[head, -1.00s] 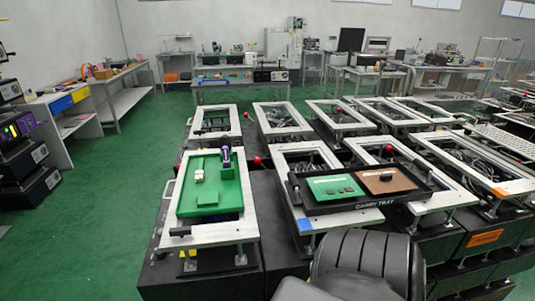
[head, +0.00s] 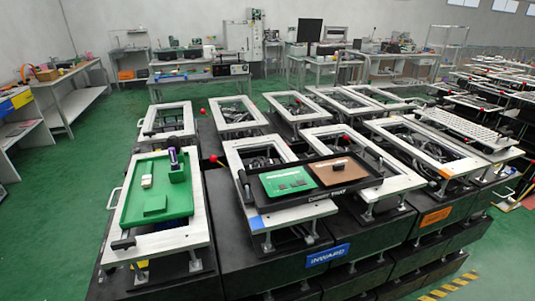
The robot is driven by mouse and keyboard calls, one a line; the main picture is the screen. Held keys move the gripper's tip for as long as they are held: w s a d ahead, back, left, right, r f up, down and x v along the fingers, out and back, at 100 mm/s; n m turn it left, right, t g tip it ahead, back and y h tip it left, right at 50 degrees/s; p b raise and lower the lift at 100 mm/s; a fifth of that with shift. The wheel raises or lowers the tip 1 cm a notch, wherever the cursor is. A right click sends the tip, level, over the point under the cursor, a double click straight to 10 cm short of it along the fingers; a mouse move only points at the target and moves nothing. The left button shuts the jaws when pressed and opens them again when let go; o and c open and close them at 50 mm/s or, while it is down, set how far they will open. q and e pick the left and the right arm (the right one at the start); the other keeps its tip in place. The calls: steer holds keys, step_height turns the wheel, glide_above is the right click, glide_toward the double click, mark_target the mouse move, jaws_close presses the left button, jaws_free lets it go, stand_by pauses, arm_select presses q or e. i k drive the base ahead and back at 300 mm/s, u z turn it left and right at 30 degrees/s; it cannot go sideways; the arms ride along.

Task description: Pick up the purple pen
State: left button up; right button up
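A small upright purple and dark object (head: 174,158), which looks like the purple pen, stands at the back right of a green tray (head: 130,212). It is too small to make out clearly. The green tray lies in a white metal frame (head: 198,228) on a black bench at the left. A small white block (head: 147,181) and a flat green block (head: 155,203) also sit in the tray. Neither of my grippers is in view.
A black carry tray (head: 262,205) with a green board (head: 288,181) and a brown board (head: 338,171) lies across the white frames at centre. More frames with red-knobbed levers stand behind. Green floor is free at the left.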

mark_target(173, 157)
steer(key=z, duration=0.6)
steer(key=k, duration=0.85)
steer(key=u, duration=1.9)
